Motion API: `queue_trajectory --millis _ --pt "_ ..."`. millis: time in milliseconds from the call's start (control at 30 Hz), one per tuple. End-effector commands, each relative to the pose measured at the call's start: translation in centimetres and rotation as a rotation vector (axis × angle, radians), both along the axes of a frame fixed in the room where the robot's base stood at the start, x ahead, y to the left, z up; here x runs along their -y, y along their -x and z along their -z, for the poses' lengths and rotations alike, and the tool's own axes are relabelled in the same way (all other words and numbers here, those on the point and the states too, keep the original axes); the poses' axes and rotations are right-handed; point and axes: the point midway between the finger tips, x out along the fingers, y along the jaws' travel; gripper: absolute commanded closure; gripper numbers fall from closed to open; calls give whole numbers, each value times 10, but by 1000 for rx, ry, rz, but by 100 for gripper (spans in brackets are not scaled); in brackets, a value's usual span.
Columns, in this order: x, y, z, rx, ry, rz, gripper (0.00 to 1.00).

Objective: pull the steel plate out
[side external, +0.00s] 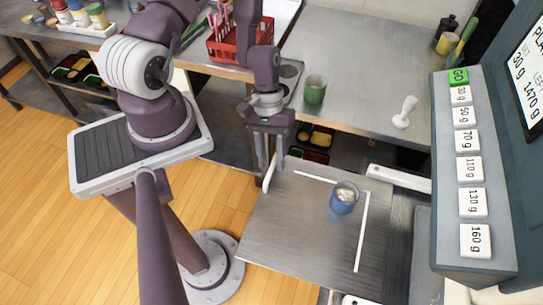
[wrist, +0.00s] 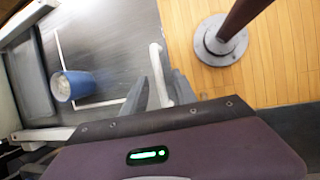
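The steel plate (side external: 295,225) is a flat grey sheet with white line markings; it also shows in the wrist view (wrist: 105,35). A white bar handle (side external: 269,174) stands at its left edge, and in the wrist view the handle (wrist: 156,62) lies between my fingers. A blue cup with pale contents (side external: 344,199) stands upright on the plate. My gripper (side external: 271,168) points down at the handle, with its two fingers apart on either side of it. I see no clear grip on the handle; the exact finger contact is hard to make out.
A panel with weight buttons (side external: 468,170) stands at right. Food bins (side external: 315,140) sit under the counter. Wooden floor is open at left.

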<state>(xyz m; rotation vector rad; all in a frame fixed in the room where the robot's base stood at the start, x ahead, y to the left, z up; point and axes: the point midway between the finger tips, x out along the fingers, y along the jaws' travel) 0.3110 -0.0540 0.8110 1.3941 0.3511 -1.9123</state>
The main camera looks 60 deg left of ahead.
Motion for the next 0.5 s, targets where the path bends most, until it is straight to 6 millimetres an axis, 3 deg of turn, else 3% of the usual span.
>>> queue_trajectory --millis 267,500 --pt "-2 -1 -6 2 0 0 67" --pt "-22 -9 -48 5 -3 -2 67"
